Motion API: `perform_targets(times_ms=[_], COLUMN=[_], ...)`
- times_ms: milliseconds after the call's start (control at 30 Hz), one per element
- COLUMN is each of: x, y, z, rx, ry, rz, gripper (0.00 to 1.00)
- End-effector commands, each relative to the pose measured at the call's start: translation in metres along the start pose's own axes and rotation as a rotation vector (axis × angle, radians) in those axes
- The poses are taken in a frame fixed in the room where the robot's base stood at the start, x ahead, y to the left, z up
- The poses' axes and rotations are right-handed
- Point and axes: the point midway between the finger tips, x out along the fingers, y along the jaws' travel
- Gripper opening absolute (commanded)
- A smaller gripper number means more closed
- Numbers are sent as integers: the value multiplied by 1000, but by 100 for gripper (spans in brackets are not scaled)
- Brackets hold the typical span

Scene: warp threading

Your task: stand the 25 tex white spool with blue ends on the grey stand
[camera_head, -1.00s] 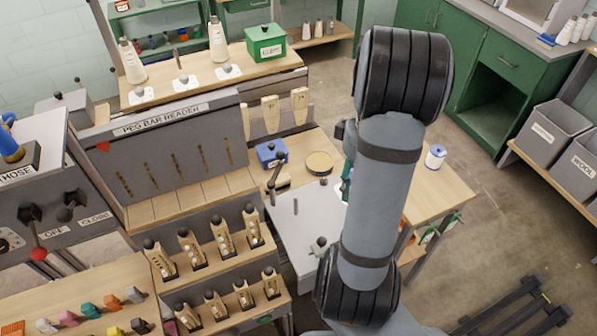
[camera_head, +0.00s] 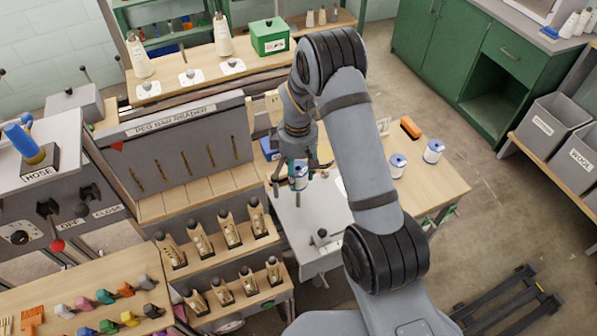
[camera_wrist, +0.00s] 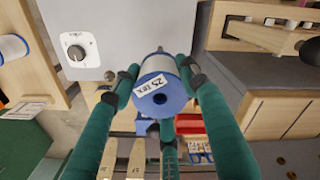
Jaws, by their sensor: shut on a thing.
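My gripper (camera_head: 299,168) is shut on a white spool with blue ends (camera_head: 301,183). In the wrist view the gripper (camera_wrist: 160,72) has green fingers around the spool (camera_wrist: 153,88), whose near blue end carries a "25 TEX" label. The grey stand (camera_head: 315,212) is the flat grey top below the gripper. A thin grey pin (camera_head: 298,201) shows just under the spool. In the wrist view a pin tip (camera_wrist: 159,49) shows just past the spool's far end. I cannot tell whether the spool touches the pin. The grey top also shows in the wrist view (camera_wrist: 125,25).
The peg bar reader (camera_head: 190,150) stands left of the gripper. A black knob (camera_head: 322,234) sits on the stand's front part.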

Motion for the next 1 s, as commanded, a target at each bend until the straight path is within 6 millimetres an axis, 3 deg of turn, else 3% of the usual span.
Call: perform_targets(times_ms=[1000], x=[91], y=[0], z=[0], rx=[2], ry=[-1], rz=[-1], gripper=[16])
